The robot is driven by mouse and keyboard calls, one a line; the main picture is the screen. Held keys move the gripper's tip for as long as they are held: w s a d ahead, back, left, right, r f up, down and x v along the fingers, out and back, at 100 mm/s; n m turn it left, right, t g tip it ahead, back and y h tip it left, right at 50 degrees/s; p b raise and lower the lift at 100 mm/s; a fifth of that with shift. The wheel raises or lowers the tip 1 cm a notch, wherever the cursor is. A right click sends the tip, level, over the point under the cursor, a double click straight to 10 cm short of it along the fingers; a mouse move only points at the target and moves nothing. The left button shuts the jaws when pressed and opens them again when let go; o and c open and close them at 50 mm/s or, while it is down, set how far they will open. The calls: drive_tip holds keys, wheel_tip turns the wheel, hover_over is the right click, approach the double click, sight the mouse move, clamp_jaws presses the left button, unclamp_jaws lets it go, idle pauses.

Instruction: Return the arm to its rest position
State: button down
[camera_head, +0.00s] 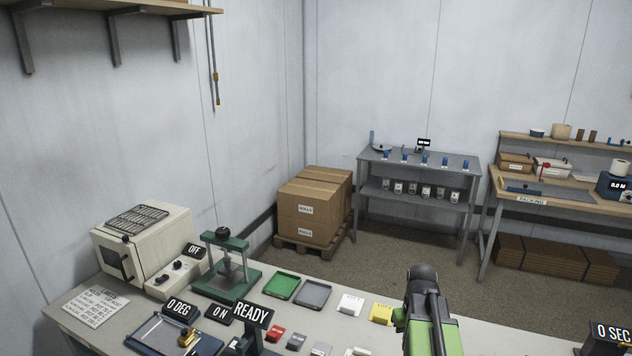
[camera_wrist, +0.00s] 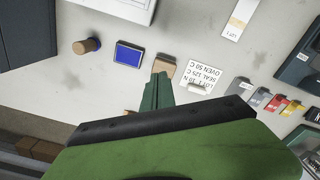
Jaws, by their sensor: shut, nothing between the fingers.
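My arm (camera_head: 430,318), green and black, rises at the bottom of the head view, right of centre. Its lower end runs out of the frame, so my gripper does not show there. In the wrist view my gripper (camera_wrist: 158,92) appears as narrow dark green fingers, closed together with nothing held. Beyond the tips is a tan-topped block (camera_wrist: 165,67) on the pale worktop; I cannot tell the height between them. A printed card (camera_wrist: 203,75) with a clip lies right of it, and a blue pad (camera_wrist: 129,55) lies left.
The worktop (camera_head: 345,285) holds a cream oven (camera_head: 150,245), a green press (camera_head: 230,268), green (camera_head: 282,286) and grey (camera_head: 314,294) trays, and a READY sign (camera_head: 252,313). A grey shelf table (camera_head: 425,168), stacked cartons (camera_head: 312,205) and a packing bench (camera_head: 560,190) stand beyond open floor.

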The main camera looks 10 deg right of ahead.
drive_tip(key=a+f+b, duration=0.2)
drive_tip(key=a+f, duration=0.1)
drive_tip(key=a, duration=0.9)
drive_tip(key=w+a+f+n+b, duration=0.1)
drive_tip(key=a+f+b, duration=0.1)
drive_tip(key=a, duration=1.1)
drive_tip(key=shift+f+b, duration=0.3)
drive_tip(key=shift+f, duration=0.3)
drive_tip(key=shift+d, duration=0.1)
